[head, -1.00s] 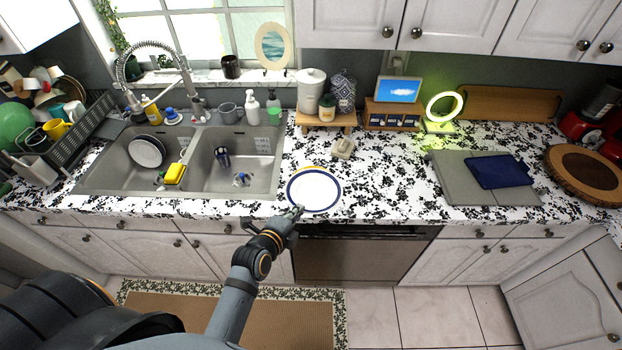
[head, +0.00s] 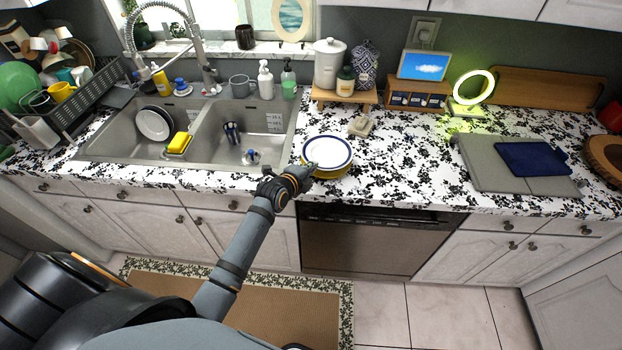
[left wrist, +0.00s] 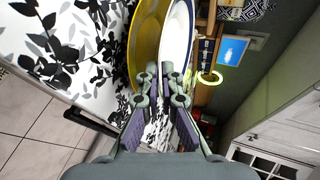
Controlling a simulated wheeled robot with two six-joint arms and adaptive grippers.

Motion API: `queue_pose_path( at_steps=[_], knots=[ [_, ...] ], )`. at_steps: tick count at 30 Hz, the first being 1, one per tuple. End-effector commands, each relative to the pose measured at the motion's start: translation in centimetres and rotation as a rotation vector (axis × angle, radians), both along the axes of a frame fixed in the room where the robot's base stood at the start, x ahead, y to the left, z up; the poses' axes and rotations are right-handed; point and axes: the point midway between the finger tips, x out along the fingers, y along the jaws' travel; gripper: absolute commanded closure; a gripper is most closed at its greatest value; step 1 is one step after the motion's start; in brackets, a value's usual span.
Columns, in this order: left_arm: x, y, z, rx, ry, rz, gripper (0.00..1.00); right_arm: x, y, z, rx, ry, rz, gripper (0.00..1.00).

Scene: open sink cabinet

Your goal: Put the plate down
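A white plate with a dark blue rim (head: 328,150) is at the counter's front, right of the sink. It overlaps a yellow plate (head: 326,175), whose front edge shows below it. Both also show in the left wrist view, the white plate (left wrist: 179,32) beside the yellow plate (left wrist: 146,42). My left gripper (head: 308,170) is at the white plate's near-left edge. In the left wrist view its fingertips (left wrist: 161,70) are close together with the white plate's rim between them. Whether the two plates touch is hard to tell. My right gripper is not in view.
The sink (head: 187,135) lies left, with another plate (head: 154,123) and a yellow sponge (head: 179,143) in it. A small beige object (head: 360,126) lies behind the plates. Grey boards (head: 510,165) with a blue item (head: 540,159) lie right. Counter between is clear.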

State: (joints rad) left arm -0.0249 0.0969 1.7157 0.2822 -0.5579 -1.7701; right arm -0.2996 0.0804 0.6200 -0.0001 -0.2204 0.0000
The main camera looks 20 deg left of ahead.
Motion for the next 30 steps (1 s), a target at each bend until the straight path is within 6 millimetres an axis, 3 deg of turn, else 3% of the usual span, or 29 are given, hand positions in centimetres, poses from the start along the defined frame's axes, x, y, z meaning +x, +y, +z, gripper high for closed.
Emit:
queue_pose_path(
  at_steps=[1,4,9,15,25,30],
  knots=[
    [-0.1,0.0,-2.1,-0.001,0.002,0.0,1.0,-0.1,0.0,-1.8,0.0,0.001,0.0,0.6],
    [-0.1,-0.1,-3.3,-0.002,0.001,0.001,1.0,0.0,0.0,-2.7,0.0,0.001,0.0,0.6],
    [-0.2,-0.1,-3.0,-0.002,0.005,0.0,1.0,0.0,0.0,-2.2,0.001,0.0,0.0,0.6],
    [-0.2,-0.1,-3.0,-0.001,0.006,0.0,0.72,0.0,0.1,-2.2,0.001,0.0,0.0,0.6],
    [-0.4,0.0,-2.9,-0.001,0.003,0.0,0.72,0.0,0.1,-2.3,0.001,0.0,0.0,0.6],
    [-2.9,0.3,-1.8,0.001,0.003,-0.001,0.72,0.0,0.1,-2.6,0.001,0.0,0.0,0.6]
  ],
)
